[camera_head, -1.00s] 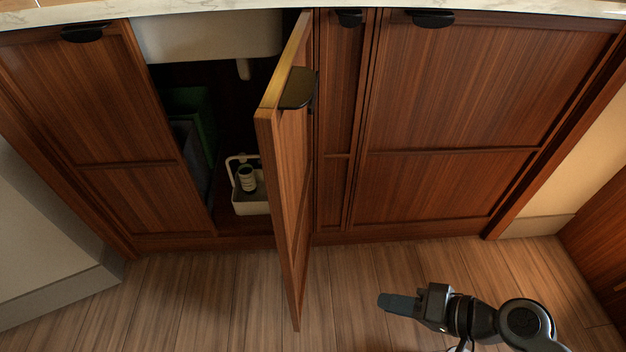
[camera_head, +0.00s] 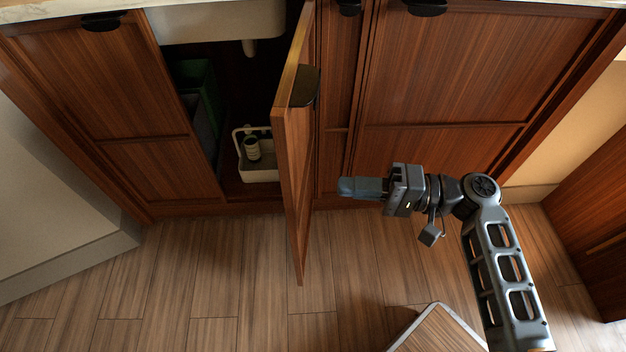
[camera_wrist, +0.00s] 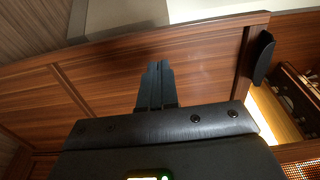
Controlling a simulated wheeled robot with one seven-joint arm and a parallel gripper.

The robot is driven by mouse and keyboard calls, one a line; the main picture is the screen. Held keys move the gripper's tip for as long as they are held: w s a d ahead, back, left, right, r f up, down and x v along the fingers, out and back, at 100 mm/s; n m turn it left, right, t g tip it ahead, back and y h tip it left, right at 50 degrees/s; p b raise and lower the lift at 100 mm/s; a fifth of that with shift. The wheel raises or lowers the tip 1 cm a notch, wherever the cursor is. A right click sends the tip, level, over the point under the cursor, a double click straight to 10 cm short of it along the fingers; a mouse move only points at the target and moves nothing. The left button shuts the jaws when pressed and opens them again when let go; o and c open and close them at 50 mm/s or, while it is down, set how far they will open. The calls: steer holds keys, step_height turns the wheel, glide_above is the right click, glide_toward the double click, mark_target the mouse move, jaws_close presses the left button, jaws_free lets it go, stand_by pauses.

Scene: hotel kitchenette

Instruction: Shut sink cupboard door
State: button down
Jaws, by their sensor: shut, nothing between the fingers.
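The sink cupboard door (camera_head: 297,165) stands wide open in the head view, swung out from the cabinet front. Its black handle (camera_head: 305,86) is near the top of its free edge. My gripper (camera_head: 343,187) is shut and empty, to the right of the door, its tips pointing left at the door's outer face with a small gap showing. In the wrist view, my shut fingers (camera_wrist: 156,86) point at the wooden door panel (camera_wrist: 200,62), and the black handle (camera_wrist: 263,57) is at the right. Whether the tips touch the door cannot be told there.
Inside the open cupboard are a white caddy (camera_head: 259,165) holding a small container, a dark green bin (camera_head: 197,90) and the sink's white underside (camera_head: 222,22). Closed wooden doors (camera_head: 440,85) stand to the right. The wooden floor (camera_head: 240,260) before the cupboard is clear.

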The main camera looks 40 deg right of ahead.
mark_target(295, 183)
steer(key=x, duration=0.7)
steer(key=shift+w+a, duration=0.1)
steer(key=shift+a, duration=0.05)
